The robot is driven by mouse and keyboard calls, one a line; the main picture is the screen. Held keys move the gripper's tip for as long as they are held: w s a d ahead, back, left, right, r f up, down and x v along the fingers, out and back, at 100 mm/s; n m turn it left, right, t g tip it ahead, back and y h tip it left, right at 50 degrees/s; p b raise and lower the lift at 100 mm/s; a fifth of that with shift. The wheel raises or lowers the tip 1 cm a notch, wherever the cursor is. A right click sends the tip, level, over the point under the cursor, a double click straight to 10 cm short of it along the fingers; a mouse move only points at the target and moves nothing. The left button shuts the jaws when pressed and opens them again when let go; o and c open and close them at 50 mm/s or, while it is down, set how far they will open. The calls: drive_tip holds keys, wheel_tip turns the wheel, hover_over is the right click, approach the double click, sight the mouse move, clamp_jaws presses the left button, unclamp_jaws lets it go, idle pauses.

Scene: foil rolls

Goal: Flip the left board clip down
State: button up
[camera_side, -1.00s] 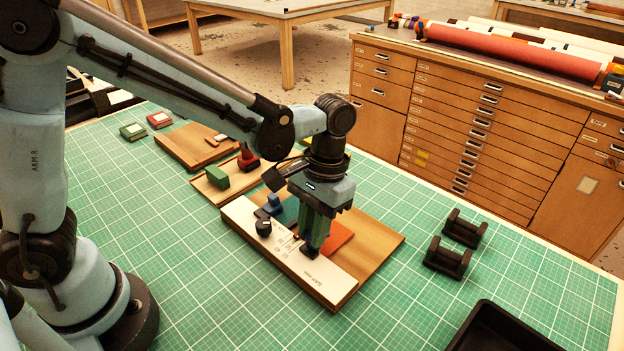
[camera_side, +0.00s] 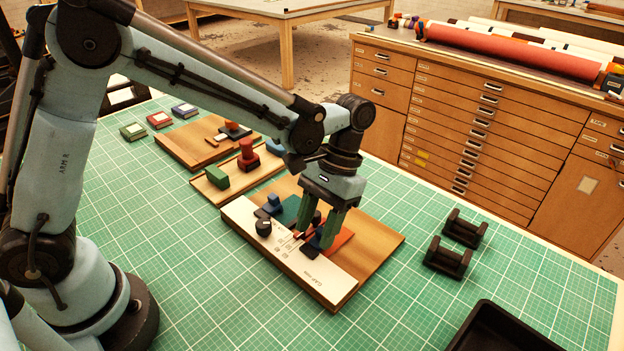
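A wooden board (camera_side: 375,238) lies on the green mat, with a pale panel (camera_side: 312,277) along its front edge.
A black knob (camera_side: 264,228) stands on the panel left of my gripper. Behind are a tray with a green block (camera_side: 215,176) and a red knob (camera_side: 248,156). Two black roll stands (camera_side: 448,258) and a black bin (camera_side: 505,330) are at right. The mat between is clear.

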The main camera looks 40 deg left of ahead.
drive_tip(key=v, duration=1.2)
drive_tip(key=shift+r, duration=0.1)
drive_tip(key=s+a+f+t, duration=0.2)
drive_tip(key=s+a+t, duration=0.7)
drive_tip(key=a+t, duration=0.2)
drive_tip(key=shift+s+a+f+t, duration=0.3)
drive_tip(key=shift+s+a+t, duration=0.1)
drive_tip(key=shift+a, duration=0.75)
